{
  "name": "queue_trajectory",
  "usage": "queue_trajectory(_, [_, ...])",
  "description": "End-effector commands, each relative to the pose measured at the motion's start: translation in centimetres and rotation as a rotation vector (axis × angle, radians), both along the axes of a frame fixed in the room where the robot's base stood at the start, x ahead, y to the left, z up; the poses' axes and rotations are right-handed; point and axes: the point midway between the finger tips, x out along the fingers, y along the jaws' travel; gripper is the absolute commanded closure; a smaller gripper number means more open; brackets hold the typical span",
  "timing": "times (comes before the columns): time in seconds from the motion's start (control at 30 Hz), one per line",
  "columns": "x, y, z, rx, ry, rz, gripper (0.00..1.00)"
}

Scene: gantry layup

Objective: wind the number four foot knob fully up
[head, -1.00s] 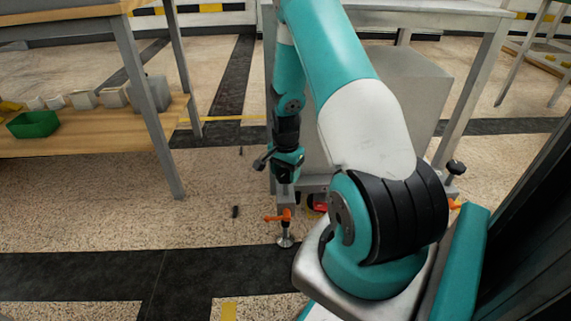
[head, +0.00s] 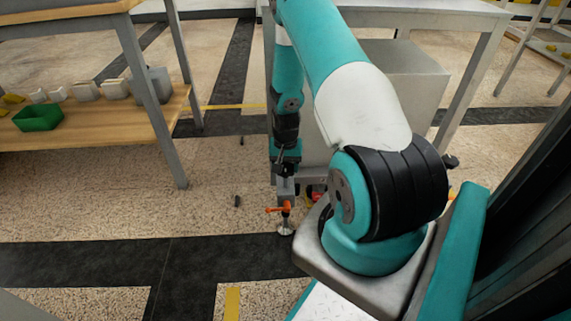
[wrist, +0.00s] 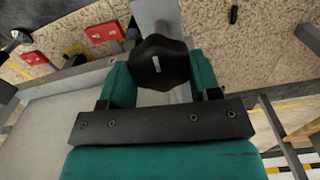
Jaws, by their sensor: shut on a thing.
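The foot knob (wrist: 160,62) is black and lobed with a pale mark on top, and shows in the wrist view between my gripper's teal fingers. My gripper (wrist: 162,80) is shut on it. In the head view my gripper (head: 286,165) points down over a foot (head: 285,228) with an orange lever (head: 280,209) at the cart's near left corner. The knob is hidden there by my gripper. I cannot read a number on it or tell how high it is wound.
Another black knob (head: 450,161) stands right of my arm. Red boxes (wrist: 103,31) sit by the frame in the wrist view. A small dark peg (head: 237,201) lies on the floor. A wooden shelf (head: 90,127) with a green bin (head: 38,117) is at left.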

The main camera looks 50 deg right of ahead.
Motion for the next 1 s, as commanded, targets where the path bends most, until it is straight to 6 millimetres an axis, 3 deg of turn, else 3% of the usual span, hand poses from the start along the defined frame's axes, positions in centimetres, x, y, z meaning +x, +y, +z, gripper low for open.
queue_trajectory(0.37, [-0.1,0.1,0.0,0.002,0.003,0.003,0.67])
queue_trajectory(0.4, [-0.1,0.1,0.0,0.002,0.003,0.003,0.34])
queue_trajectory(0.5, [-0.1,0.0,0.0,0.001,0.002,0.002,0.17])
queue_trajectory(0.8, [0.0,0.0,0.3,0.000,0.000,0.002,0.17])
queue_trajectory(1.0, [0.1,0.0,3.4,-0.002,-0.003,0.002,0.17])
